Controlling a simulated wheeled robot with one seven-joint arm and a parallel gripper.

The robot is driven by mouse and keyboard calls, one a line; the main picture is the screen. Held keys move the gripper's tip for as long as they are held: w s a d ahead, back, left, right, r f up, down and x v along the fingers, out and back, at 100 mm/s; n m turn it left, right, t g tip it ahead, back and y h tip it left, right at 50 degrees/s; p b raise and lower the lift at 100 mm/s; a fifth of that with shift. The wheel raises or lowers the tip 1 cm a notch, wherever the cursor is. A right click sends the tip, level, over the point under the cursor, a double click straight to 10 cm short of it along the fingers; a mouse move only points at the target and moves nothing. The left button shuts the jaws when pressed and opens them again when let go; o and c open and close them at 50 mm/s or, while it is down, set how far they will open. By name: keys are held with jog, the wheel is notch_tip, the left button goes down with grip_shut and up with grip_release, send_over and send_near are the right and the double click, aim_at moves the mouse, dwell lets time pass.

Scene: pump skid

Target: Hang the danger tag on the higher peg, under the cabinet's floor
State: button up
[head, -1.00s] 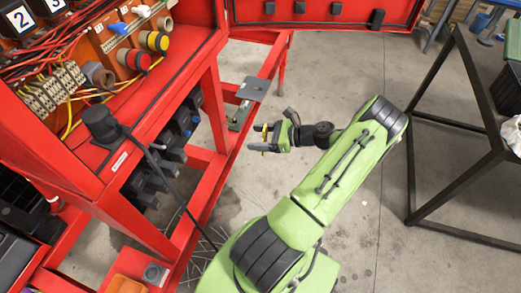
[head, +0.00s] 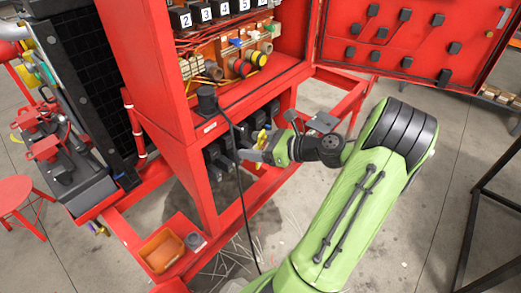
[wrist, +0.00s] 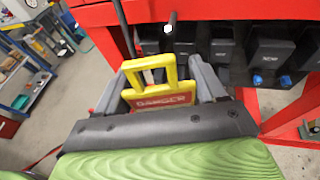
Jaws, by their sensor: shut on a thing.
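The danger tag (wrist: 165,95) is a yellow frame with an open loop and a red DANGER label. In the wrist view it stands between the two grey fingers of my gripper (wrist: 172,92), which is shut on it. In the head view the tag (head: 261,138) is a small yellow patch at my gripper (head: 258,150), close to the front of the red cabinet (head: 215,130), below its floor level. A dark rod with a pale tip (wrist: 168,28) shows just beyond the tag in the wrist view, apart from it. I cannot tell whether this is the higher peg. No other peg is clear.
Black boxes (wrist: 272,58), some with blue knobs, line the space under the cabinet floor. A black cable (head: 238,170) hangs down in front of the cabinet. An orange bin (head: 162,250) sits on the lower red frame. The open door (head: 405,40) stands at the right.

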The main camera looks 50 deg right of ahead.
jog(key=w, duration=0.2)
jog(key=w+b, duration=0.1)
jog(key=w, duration=0.2)
jog(key=w+f+b, duration=0.1)
jog(key=w, duration=0.2)
jog(key=shift+w+a, duration=0.15)
jog(key=shift+a, duration=0.05)
jog(key=shift+w+f, duration=0.1)
jog(key=shift+f, duration=0.1)
jog(key=shift+f, duration=0.1)
dwell(0.4)
jog(key=o, duration=1.1)
jog(key=p+v, duration=0.4)
jog(key=v, duration=1.1)
jog(key=shift+s+d+p, duration=0.1)
jog(key=shift+s+p, duration=0.25)
